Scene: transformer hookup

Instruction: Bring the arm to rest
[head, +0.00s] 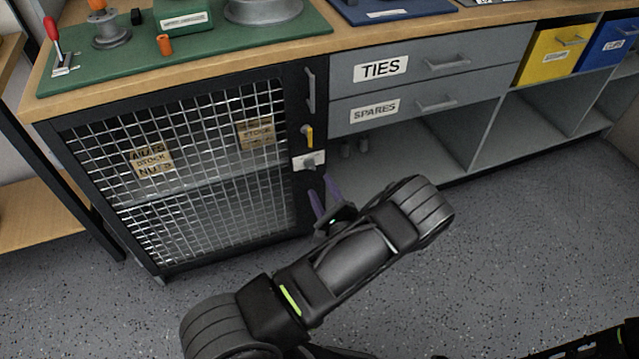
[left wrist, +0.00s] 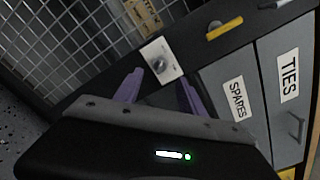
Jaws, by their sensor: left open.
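My left arm reaches in from the bottom of the head view. My left gripper (head: 322,190) has two purple fingers, spread apart with nothing between them. It is in front of the cabinet, just below a white plate with a grey knob (head: 308,161) at the mesh door's right edge. In the left wrist view, the open fingers of my left gripper (left wrist: 160,88) point toward the same knob (left wrist: 160,65); I see no contact. My right gripper does not show.
The mesh door (head: 190,180) looks shut, with a yellow-handled latch (head: 308,134) above the knob. Grey drawers labelled TIES (head: 430,62) and SPARES (head: 425,103) look shut. Yellow (head: 548,58) and blue (head: 608,45) bins sit at the right.

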